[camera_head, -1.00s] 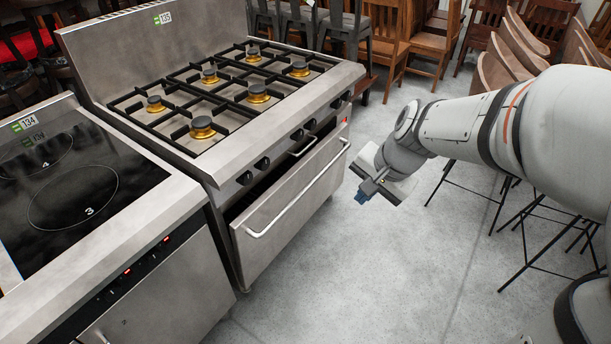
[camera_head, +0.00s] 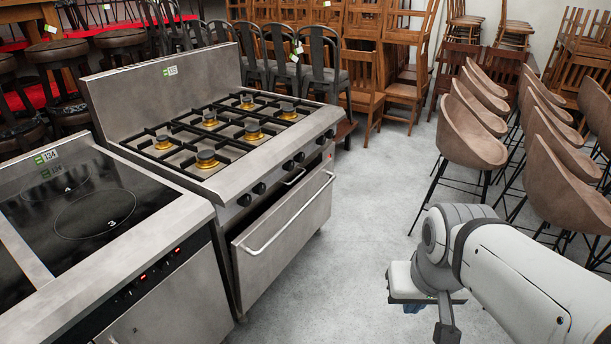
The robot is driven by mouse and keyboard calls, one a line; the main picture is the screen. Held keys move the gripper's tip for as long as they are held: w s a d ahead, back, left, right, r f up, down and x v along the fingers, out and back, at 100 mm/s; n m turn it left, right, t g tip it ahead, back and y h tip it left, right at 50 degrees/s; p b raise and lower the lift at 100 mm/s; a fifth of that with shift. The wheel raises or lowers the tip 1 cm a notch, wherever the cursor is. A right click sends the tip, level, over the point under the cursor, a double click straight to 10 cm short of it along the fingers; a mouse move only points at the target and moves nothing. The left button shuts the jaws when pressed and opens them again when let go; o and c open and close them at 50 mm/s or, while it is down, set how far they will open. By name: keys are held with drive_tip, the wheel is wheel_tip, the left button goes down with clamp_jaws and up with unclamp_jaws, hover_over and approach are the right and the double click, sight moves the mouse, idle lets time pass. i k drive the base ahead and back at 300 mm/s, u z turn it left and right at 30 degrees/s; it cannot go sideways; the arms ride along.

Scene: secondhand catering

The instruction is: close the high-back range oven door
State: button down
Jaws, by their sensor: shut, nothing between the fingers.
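The high-back range (camera_head: 225,135) stands left of centre with its tall steel back panel and several burners. Its oven door (camera_head: 275,250) is partly open: the top edge leans out from the body and a dark gap shows behind it. A long bar handle (camera_head: 292,212) runs across the upper front of the door. My gripper (camera_head: 428,312) is at the lower right, over the floor, well clear of the door. It is shut and empty. Its fingertips are partly hidden by the wrist and are small in view.
An induction cooker (camera_head: 150,290) stands close on the left of the range. Brown bucket stools (camera_head: 475,140) line the right side. Metal chairs (camera_head: 325,75) and wooden chairs (camera_head: 405,60) stand behind. The grey floor (camera_head: 365,220) between range and stools is clear.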

sight(262, 251)
drive_tip(key=u, duration=0.35)
drive_tip(key=i, duration=1.7)
drive_tip(key=z, duration=0.55)
